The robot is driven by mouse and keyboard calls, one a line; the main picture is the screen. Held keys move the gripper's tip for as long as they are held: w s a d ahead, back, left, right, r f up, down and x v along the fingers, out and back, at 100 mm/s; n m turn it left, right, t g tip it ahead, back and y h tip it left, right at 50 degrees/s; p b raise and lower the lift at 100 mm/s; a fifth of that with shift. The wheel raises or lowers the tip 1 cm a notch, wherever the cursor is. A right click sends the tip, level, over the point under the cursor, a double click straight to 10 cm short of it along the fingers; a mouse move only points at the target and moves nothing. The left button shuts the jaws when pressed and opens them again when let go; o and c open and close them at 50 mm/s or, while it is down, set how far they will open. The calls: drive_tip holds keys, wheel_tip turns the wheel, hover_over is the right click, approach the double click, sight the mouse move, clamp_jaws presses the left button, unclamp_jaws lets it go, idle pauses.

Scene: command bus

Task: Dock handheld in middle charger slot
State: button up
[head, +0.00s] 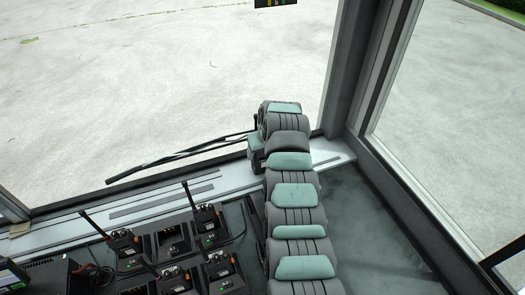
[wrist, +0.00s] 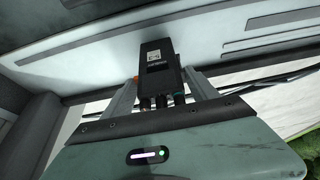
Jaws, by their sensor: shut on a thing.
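My gripper (wrist: 158,82) is shut on a black handheld radio (wrist: 157,68) with a white label; its knobs point toward the gripper body. In the head view my gripper (head: 256,150) is at the far end of my arm, near the windscreen sill, and the radio's body is mostly hidden. The chargers stand at the lower left in the head view, right of and below the sill. In the back row, the middle charger slot (head: 172,241) looks empty, between a docked radio on the left (head: 122,241) and one on the right (head: 207,220).
A black box with a red part (head: 85,277) stands at the left. A wiper (head: 180,157) lies beyond the windscreen.

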drive_tip(key=shift+f, duration=0.25)
drive_tip(key=shift+f, duration=0.1)
drive_tip(key=o, duration=1.6)
